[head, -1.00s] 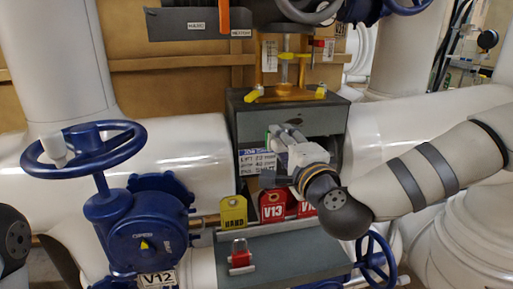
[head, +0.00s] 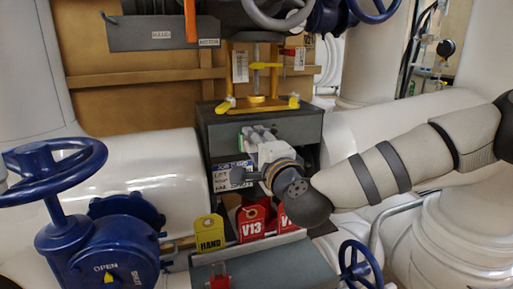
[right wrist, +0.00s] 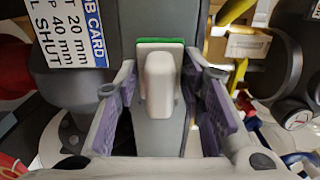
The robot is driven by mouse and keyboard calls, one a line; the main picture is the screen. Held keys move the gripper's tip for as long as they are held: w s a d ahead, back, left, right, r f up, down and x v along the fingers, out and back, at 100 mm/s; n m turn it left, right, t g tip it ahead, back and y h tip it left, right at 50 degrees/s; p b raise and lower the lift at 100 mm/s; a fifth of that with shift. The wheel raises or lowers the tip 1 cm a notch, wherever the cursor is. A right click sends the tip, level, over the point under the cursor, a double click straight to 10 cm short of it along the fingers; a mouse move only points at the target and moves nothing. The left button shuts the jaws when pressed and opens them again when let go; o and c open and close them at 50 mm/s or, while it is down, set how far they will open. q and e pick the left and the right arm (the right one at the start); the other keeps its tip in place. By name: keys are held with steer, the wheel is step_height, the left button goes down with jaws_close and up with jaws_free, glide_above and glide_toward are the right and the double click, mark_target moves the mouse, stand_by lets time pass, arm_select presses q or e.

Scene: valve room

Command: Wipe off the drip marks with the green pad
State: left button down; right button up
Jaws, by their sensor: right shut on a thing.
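The green pad (right wrist: 160,41) has a white grip block and shows at the centre of the right wrist view, between the purple-lined fingers. My right gripper (right wrist: 160,95) is shut on this block, with the green edge facing away from me. In the head view the gripper (head: 254,135) is at the open front of the grey box, and a thin green sliver of the pad (head: 241,138) shows at its tip. I cannot make out any drip marks; the gripper and forearm cover part of the box. My left gripper is not in view.
A job card (head: 222,178) hangs just left of the gripper. A blue handwheel valve (head: 75,215) is at left. A yellow-framed valve (head: 258,85) stands on the grey box (head: 225,132).

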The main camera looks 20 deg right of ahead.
steer(key=shift+w, duration=0.9)
stand_by(0.3)
